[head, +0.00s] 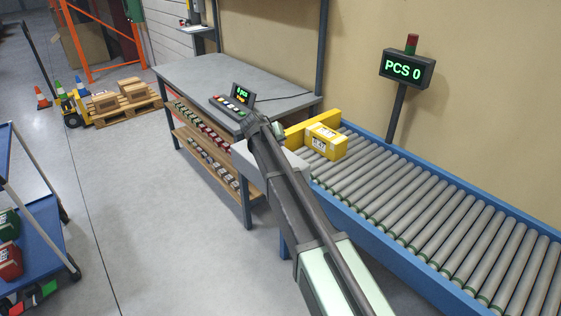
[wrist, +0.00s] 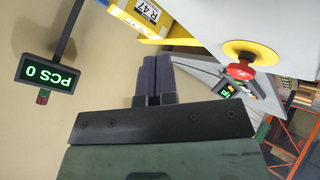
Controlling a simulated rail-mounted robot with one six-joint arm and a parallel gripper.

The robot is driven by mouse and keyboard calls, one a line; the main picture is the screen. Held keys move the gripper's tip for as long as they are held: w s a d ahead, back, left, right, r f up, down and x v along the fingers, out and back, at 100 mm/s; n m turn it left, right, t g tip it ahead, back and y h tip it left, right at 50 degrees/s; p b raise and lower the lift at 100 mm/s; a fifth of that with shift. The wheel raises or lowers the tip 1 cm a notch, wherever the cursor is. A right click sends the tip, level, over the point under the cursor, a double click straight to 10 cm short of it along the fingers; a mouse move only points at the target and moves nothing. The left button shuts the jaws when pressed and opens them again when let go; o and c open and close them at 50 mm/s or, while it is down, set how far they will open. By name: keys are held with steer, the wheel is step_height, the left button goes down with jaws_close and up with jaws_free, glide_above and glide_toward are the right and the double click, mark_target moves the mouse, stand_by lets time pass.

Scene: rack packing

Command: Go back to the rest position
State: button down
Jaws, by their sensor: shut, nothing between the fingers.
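My gripper (wrist: 151,62) shows in the wrist view with its two dark fingers side by side and shut, nothing between them. In the head view my arm reaches up from the bottom edge to the near corner of the grey workbench (head: 205,75); its fingers cannot be made out there. A yellow box (head: 326,141) with a white label sits at the end of the roller conveyor (head: 420,205), against a yellow stop bar (head: 318,121). In the wrist view the box (wrist: 140,20) is at the top, apart from the fingers.
A counter with buttons (head: 233,105) stands on the bench. A red button on a yellow base (wrist: 240,72) shows in the wrist view. A "PCS 0" display (head: 404,69) stands behind the conveyor. A blue cart (head: 50,250) is at left; open floor lies between.

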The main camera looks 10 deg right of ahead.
stand_by(0.3)
steer(key=s+f+n+g+y+p, duration=0.1)
steer(key=s+g+y, duration=0.5)
steer(key=s, duration=3.3)
step_height(320, 180, down, 2)
steer(key=shift+s+d+f+y+p, duration=0.1)
steer(key=shift+s+d+y+p, duration=0.15)
steer(key=shift+s+y+p, duration=0.25)
